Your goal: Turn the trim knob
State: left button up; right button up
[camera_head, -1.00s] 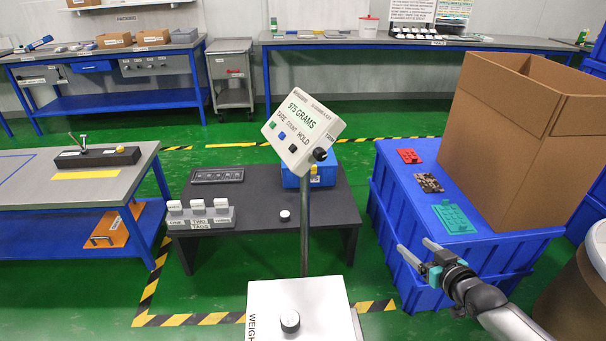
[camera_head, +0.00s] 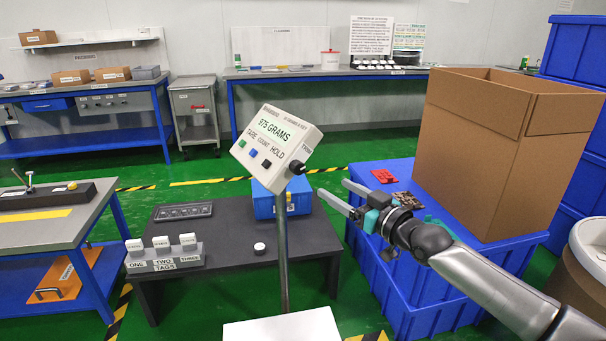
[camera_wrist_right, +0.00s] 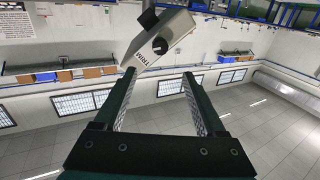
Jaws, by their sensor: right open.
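The trim knob (camera_head: 297,167) is a small black knob on the right side of the white scale display (camera_head: 277,137), below the TRIM label. The display reads 975 GRAMS and sits tilted on a metal post (camera_head: 282,250). My right gripper (camera_head: 334,188) is open and empty, to the right of and a little below the knob, its fingers pointing toward it. In the right wrist view the knob (camera_wrist_right: 160,46) shows just beyond the gap between the open fingertips (camera_wrist_right: 158,75), apart from them. My left gripper is not in view.
A blue crate (camera_head: 395,285) carrying a large cardboard box (camera_head: 475,150) stands right, under my right arm. A dark low table (camera_head: 225,225) with a row of tags (camera_head: 163,255) and a blue box (camera_head: 265,203) lies behind the post. The scale's white platform (camera_head: 285,328) is at the front.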

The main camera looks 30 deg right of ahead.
aim_at(300, 168)
jog(key=w+b, duration=0.1)
jog(key=w, duration=0.2)
jog(key=w+a+b, duration=0.1)
jog(key=w, duration=0.2)
jog(key=w+a+b, duration=0.1)
jog(key=w+b, duration=0.1)
jog(key=w, duration=0.2)
jog(key=shift+f, duration=0.1)
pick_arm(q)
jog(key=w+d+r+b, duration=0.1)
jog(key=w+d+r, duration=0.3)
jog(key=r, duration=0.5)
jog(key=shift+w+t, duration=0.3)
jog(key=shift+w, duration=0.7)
pick_arm(e)
jog(key=shift+w+a, duration=0.2)
jog(key=shift+w, duration=1.05)
grip_shut()
